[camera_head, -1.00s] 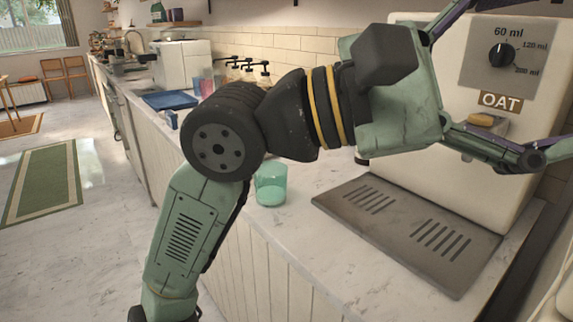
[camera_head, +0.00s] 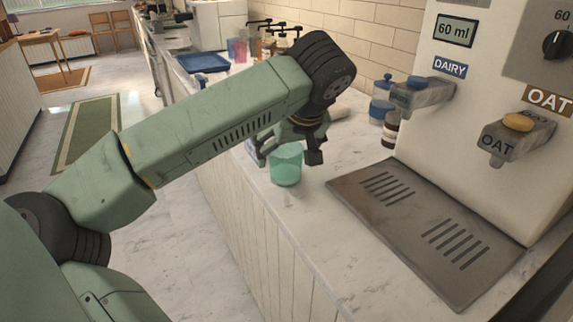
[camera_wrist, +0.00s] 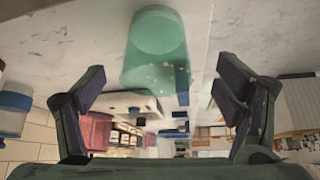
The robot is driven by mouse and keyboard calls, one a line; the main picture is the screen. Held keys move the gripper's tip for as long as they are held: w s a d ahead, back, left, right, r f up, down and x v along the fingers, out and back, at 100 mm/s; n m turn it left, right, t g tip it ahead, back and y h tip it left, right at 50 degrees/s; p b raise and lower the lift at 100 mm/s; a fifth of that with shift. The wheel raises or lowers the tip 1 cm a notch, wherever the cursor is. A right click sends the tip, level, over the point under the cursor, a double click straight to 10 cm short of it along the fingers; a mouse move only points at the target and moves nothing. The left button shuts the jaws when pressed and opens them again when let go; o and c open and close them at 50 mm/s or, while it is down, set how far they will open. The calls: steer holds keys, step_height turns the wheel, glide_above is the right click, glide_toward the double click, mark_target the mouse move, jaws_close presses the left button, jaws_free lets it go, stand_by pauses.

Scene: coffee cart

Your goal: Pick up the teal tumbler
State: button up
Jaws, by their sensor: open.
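The teal tumbler (camera_head: 286,166) is a translucent cup standing upright on the marble counter, near its front edge and left of the drip tray. My gripper (camera_head: 289,150) is just behind and above it in the head view, with its fingers spread and partly hidden by my arm. In the wrist view the teal tumbler (camera_wrist: 156,50) is at the top centre, upside down in the picture. It lies beyond and between the two open fingers of my gripper (camera_wrist: 160,95). Nothing is between the fingertips, and I cannot tell whether any finger touches the tumbler.
The milk dispenser (camera_head: 480,60) with DAIRY and OAT levers stands at right, above a grey drip tray (camera_head: 345,190). Blue-lidded jars (camera_head: 381,108) and a dark bottle (camera_head: 391,130) stand behind. A blue tray (camera_head: 203,63) and coloured cups (camera_head: 240,50) are farther back.

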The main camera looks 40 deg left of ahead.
mark_target(286, 147)
steer(key=shift+p+x, duration=1.1)
steer(key=shift+x, duration=1.75)
steer(key=shift+w+d, duration=0.1)
steer(key=shift+w, duration=0.05)
steer(key=c, duration=1.4)
steer(key=shift+c, duration=0.2)
steer(key=shift+r, duration=0.2)
steer(key=shift+r+b, duration=0.8)
steer(key=shift+r, duration=0.7)
steer(key=s+d+r+b, duration=0.1)
steer(key=s+d+b, duration=0.3)
steer(key=s+d, duration=0.6)
steer(key=shift+s+r, duration=0.3)
steer(key=shift+s, duration=0.85)
steer(key=shift+d, duration=0.15)
